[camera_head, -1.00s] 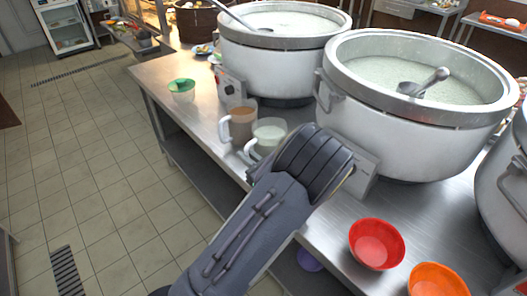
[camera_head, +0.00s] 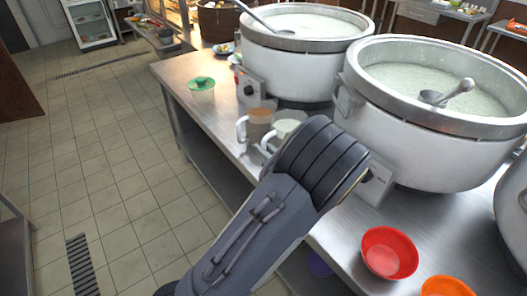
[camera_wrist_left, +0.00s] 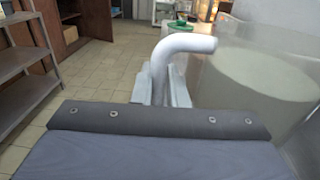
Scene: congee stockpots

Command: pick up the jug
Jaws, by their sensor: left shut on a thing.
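A clear jug with pale contents (camera_head: 287,128) stands at the counter's left edge in the head view, partly hidden behind my left wrist. In the left wrist view its body (camera_wrist_left: 265,95) fills the right side, and its whitish handle (camera_wrist_left: 187,44) curves up from between my fingers. My left gripper (camera_wrist_left: 161,90) is shut on that handle. In the head view my wrist hides the fingers. I cannot tell whether the jug's base touches the counter. A second jug with brown contents (camera_head: 259,122) stands just left of it. My right gripper is not in view.
Two large stockpots (camera_head: 305,60) (camera_head: 430,140) stand behind the jugs, with ladles in them. A red bowl (camera_head: 389,253) and an orange bowl (camera_head: 446,287) are at the front right. Open tiled floor lies left.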

